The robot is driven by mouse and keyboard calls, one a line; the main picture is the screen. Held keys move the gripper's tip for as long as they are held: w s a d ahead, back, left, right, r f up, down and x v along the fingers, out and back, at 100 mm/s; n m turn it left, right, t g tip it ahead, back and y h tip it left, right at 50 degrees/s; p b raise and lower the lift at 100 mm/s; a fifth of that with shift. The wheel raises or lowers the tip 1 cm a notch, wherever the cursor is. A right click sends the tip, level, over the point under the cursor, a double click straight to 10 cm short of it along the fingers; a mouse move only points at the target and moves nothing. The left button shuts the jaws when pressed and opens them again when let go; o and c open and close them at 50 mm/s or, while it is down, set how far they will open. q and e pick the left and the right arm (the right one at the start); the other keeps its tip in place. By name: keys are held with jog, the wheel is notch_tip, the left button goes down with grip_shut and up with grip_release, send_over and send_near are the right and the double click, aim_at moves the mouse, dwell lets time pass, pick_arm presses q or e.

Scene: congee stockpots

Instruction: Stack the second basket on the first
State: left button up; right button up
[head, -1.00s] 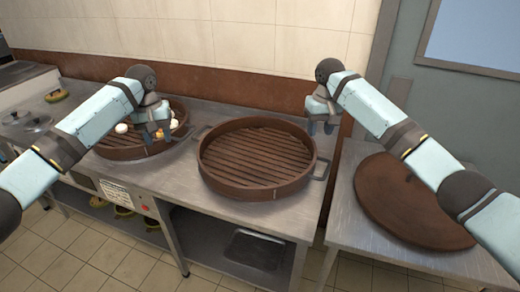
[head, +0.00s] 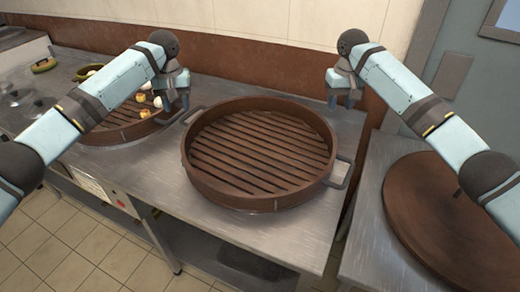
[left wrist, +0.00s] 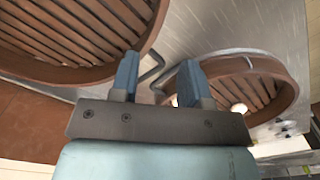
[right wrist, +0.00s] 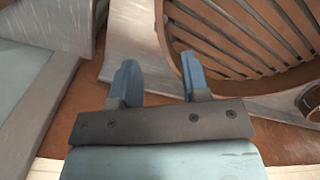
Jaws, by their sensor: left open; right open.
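An empty round brown basket (head: 215,190) with a slatted floor sits flat on the steel counter, mid-picture. It has a metal loop handle on its left (head: 190,113) and one on its right (head: 340,173). A second basket (head: 105,138), holding white and yellow pieces, stands to its left, partly behind my left arm. My left gripper (head: 178,98) is open and empty above the gap between the baskets; in the left wrist view the middle basket's handle (left wrist: 153,68) shows between its fingers. My right gripper (head: 343,98) is open and empty beyond the middle basket's right rim.
A large round brown lid-like disc (head: 420,200) lies on a separate steel table at the right. Pot lids (head: 20,98) sit at the far left of the counter. A tiled wall with a brown lower band (head: 265,68) runs behind. The counter in front of the middle basket is bare.

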aim_at(184, 135)
pick_arm(q)
jog(key=shift+f, duration=0.1)
pick_arm(e)
jog(key=shift+f, duration=0.1)
pick_arm(q)
notch_tip(184, 135, down, 14)
jog(key=shift+r, duration=0.15)
pick_arm(e)
notch_tip(184, 135, down, 14)
jog(key=shift+r, duration=0.15)
pick_arm(q)
grip_shut()
pick_arm(e)
grip_shut()
pick_arm(q)
jog(key=shift+w+a+r, duration=0.1)
pick_arm(e)
jog(key=shift+w+d+r, duration=0.1)
jog(key=shift+r, duration=0.05)
dwell(0.5)
